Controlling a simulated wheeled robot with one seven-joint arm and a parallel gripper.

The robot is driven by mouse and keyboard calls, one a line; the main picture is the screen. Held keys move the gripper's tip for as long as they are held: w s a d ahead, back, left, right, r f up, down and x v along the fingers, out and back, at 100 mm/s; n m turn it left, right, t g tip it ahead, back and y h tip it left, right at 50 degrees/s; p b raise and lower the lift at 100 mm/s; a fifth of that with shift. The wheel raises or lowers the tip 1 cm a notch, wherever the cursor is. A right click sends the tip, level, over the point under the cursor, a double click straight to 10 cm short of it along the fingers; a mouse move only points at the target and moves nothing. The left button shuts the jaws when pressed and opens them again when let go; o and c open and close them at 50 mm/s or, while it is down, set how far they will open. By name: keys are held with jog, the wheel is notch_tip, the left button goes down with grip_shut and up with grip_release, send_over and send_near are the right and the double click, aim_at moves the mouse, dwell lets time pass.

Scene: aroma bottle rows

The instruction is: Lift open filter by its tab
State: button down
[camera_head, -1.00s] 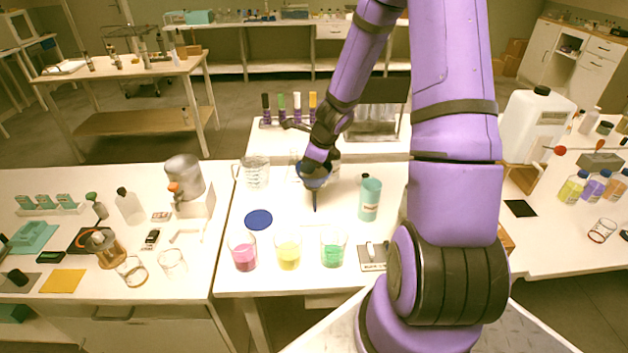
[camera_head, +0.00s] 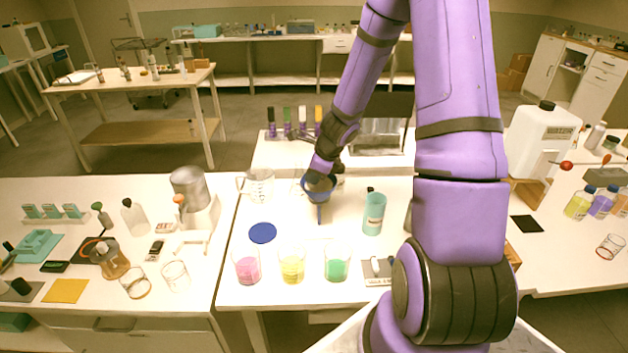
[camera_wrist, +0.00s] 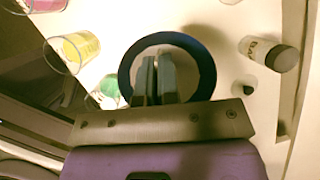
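The filter looks like a blue funnel (camera_head: 319,189) with a round rim and a narrow stem pointing down. It hangs upright below my gripper (camera_head: 325,170) over the middle table. In the wrist view its dark blue rim (camera_wrist: 127,72) rings the fingers of my gripper (camera_wrist: 157,62). The two fingers are close together inside the rim, with a thin gap between them. The tab itself is hidden between or under the fingers. A dark shadow beside the rim suggests that the filter is off the table.
A flat blue disc (camera_head: 263,233) lies on the table (camera_head: 235,290). Beakers of pink (camera_head: 247,267), yellow (camera_head: 292,266) and green liquid (camera_head: 337,264) stand along the front. A teal bottle (camera_head: 374,213) is right of the filter, and a clear beaker (camera_head: 260,186) is behind left.

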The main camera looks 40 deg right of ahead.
notch_tip(320, 180, up, 19)
dwell(1.4)
jog(key=shift+s+a, duration=0.1)
jog(key=s+a, duration=0.8)
jog(key=s, duration=0.4)
jog(key=shift+a, duration=0.15)
dwell(0.7)
